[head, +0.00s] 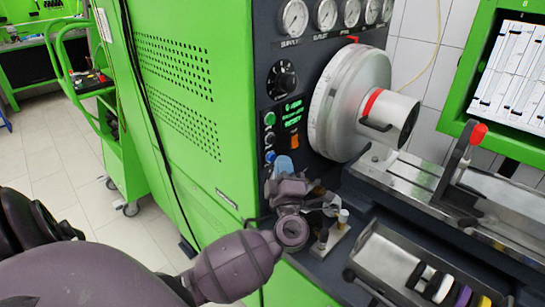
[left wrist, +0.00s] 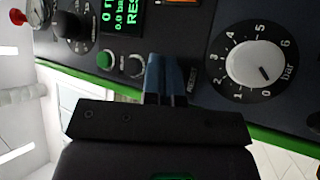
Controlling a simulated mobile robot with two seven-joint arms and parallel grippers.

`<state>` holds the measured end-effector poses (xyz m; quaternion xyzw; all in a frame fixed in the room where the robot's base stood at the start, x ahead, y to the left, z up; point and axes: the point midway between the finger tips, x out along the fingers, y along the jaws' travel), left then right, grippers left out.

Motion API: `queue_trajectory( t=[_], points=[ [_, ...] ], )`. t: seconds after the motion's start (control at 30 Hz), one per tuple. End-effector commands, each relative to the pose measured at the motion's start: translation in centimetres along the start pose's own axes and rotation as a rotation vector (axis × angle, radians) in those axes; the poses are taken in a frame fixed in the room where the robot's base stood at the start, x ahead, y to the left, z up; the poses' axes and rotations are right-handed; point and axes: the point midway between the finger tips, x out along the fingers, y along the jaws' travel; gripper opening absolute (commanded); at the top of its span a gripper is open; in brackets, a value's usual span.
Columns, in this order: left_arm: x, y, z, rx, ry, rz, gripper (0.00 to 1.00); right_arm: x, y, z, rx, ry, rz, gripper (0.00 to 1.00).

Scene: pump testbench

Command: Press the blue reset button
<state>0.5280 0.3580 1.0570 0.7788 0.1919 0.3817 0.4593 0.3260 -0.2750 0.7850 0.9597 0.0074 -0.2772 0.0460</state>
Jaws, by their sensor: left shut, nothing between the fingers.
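The blue reset button (head: 270,156) is the lowest in a column of round buttons on the dark panel of the green machine. My left gripper (head: 284,165) is at the panel, just right of and slightly below the button in the head view. In the left wrist view its blue fingers (left wrist: 164,68) are shut together with nothing between them. There they point at the panel beside the RESET label and hide the blue button. I cannot tell whether the fingertips touch it. My right gripper is in neither view.
Above are a grey button (head: 270,138) and a green button (head: 269,118). A pressure knob (left wrist: 254,62) is close to the fingers in the left wrist view. An orange switch (head: 294,140) and the silver pump housing (head: 345,95) are to the right. A metal tray (head: 400,262) is below.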

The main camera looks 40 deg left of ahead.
Motion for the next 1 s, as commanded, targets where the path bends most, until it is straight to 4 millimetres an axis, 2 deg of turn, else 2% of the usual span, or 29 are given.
queue_trajectory(
  t=[0.53,1.0],
  points=[
    [0.1,-0.1,-0.1,0.0,-0.001,0.0,0.0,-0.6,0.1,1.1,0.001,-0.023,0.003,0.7],
    [0.4,-0.3,-0.3,0.0,-0.001,0.0,0.0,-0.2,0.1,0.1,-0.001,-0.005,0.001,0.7]
  ],
)
